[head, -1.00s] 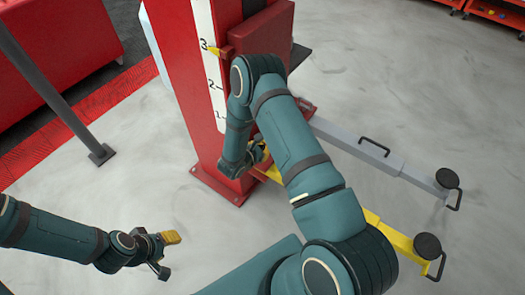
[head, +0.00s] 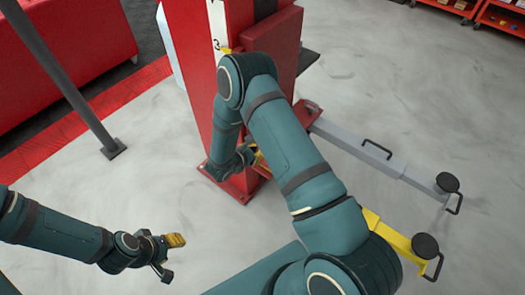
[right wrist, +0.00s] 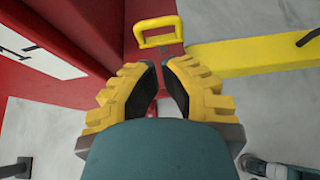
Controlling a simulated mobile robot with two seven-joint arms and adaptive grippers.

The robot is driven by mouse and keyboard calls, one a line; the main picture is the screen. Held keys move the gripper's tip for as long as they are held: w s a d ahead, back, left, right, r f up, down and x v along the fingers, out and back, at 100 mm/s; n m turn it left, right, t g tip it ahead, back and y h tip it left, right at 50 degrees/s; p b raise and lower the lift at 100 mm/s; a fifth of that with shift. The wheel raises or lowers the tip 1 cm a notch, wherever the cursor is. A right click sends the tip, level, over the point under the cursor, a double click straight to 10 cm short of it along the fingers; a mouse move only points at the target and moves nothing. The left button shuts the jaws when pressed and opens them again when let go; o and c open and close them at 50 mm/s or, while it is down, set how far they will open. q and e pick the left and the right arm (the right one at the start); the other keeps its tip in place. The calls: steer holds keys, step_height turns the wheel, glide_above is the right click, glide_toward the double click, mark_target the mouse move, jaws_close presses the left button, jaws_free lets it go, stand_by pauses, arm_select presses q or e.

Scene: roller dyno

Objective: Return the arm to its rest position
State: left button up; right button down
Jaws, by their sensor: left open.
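My right arm crosses the middle of the head view, in front of the red lift post (head: 205,135). Its right gripper (head: 252,155) is down beside the post's lower part, mostly hidden by the arm. In the right wrist view the right gripper (right wrist: 160,68) has its yellow, black-padded fingers a narrow gap apart, with nothing between them. A yellow handle (right wrist: 158,22) lies just beyond the fingertips, apparently clear of them. My left gripper (head: 172,256) is open and empty above the bare floor at the lower left.
A yellow lift arm (head: 397,243) and a grey lift arm (head: 355,150), with black round pads, reach right from the post. A dark slanted pole (head: 65,75) stands at left, before a red cabinet (head: 75,45). Red carts (head: 500,22) stand far right. Grey floor lies open between.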

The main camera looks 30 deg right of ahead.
steer(key=s+a+f+m+g+y, duration=0.2)
steer(key=s+a+m+g+y, duration=0.2)
steer(key=s, duration=0.5)
steer(key=s+a+f+m+g+y, duration=0.2)
steer(key=s+a+m+g+y, duration=0.15)
steer(key=s, duration=0.45)
steer(key=s+a+r+m+t+y, duration=0.1)
steer(key=a+r+m+t+y, duration=0.1)
steer(key=a+m, duration=0.3)
steer(key=a+r+m+t+y, duration=0.2)
steer(key=a+m+y, duration=0.3)
steer(key=m, duration=0.6)
steer(key=shift+s+r+t, duration=0.35)
steer(key=shift+r, duration=0.4)
steer(key=shift+m+y, duration=0.25)
